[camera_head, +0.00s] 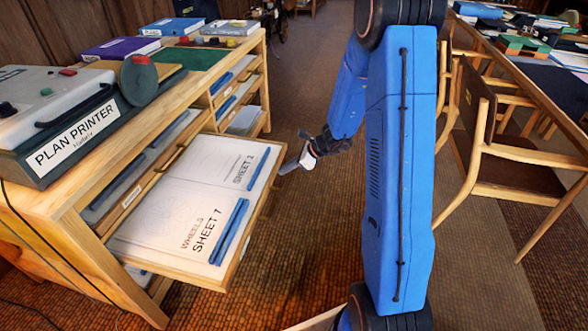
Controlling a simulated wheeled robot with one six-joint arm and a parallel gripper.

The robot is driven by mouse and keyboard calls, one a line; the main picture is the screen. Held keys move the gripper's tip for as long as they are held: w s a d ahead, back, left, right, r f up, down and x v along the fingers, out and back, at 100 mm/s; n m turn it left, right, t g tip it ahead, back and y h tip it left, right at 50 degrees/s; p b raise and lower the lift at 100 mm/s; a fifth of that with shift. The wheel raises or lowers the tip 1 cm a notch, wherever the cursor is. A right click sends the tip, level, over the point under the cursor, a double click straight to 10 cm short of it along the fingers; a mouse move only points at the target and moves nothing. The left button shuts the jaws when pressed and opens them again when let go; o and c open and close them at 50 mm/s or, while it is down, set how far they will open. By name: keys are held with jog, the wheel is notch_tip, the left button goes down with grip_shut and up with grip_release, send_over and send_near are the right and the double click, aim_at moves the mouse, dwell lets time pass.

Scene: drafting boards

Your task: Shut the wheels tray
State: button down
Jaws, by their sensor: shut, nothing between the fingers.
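The wheels tray (247,240) is a wide wooden drawer pulled well out of the cabinet (80,215) on the left. In it lie white drawing sheets (175,190), marked "WHEELS SHEET 7" and "SHEET 2", with blue strips (232,225) on them. My gripper (284,172) is beyond the tray's front right corner, fingers pointing left towards its front edge. It is shut and empty. I cannot tell whether the fingertips touch the tray's front.
A plan printer (60,120) and several books stand on the cabinet top. Other compartments (240,100) hold papers farther back. A wooden chair (510,150) and a table stand at the right. The brown floor behind my gripper is clear.

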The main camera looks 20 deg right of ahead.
aim_at(196, 157)
jog(key=shift+w+a, duration=0.25)
jog(key=shift+a, duration=0.05)
jog(key=shift+a, duration=0.1)
jog(key=w+a, duration=0.6)
jog(key=a, duration=0.3)
jog(key=w+a, duration=0.7)
jog(key=a, duration=0.2)
jog(key=w+a, duration=0.7)
jog(key=a, duration=0.2)
jog(key=shift+w+a, duration=0.1)
jog(key=shift+a, duration=0.25)
jog(key=shift+w+a+r, duration=0.1)
jog(key=shift+w+a, duration=0.25)
jog(key=shift+a, duration=0.1)
jog(key=shift+a, duration=0.1)
